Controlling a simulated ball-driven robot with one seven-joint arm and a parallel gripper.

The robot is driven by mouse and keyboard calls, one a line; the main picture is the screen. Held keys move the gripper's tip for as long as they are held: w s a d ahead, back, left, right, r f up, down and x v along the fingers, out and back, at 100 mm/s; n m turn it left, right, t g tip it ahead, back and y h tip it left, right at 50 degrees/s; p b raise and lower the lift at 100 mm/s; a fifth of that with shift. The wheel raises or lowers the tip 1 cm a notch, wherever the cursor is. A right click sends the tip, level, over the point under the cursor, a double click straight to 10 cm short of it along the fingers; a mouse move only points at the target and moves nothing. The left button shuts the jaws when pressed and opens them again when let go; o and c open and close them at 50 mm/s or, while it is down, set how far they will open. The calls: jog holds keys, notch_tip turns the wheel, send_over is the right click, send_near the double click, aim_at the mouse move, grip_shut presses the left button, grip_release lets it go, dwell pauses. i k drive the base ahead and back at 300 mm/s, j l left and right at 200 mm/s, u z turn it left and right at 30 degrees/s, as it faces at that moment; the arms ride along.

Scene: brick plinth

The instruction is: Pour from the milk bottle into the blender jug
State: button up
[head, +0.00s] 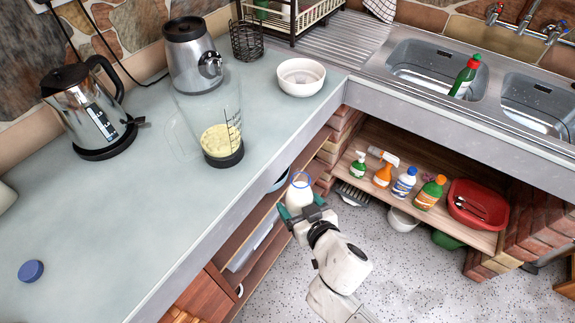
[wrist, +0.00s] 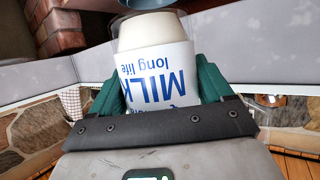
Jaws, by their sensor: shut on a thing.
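My gripper (head: 304,211) is shut on the white milk bottle (head: 299,192), which it holds in the air in front of the counter's edge. The bottle is well apart from the jug.
A kettle (head: 86,108), a steel appliance (head: 192,55), a wire basket (head: 245,41) and a white bowl (head: 300,77) stand around the jug. A blue cap (head: 31,271) lies at the counter's left. The counter (head: 120,220) is clear before the jug. Shelves hold cleaning bottles (head: 383,176).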

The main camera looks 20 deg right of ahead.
aim_at(207, 98)
jog(key=z, duration=1.15)
jog(key=k+j, duration=0.1)
jog(key=j, duration=0.2)
jog(key=k+j, duration=0.1)
jog(key=j, duration=0.2)
jog(key=z, duration=0.05)
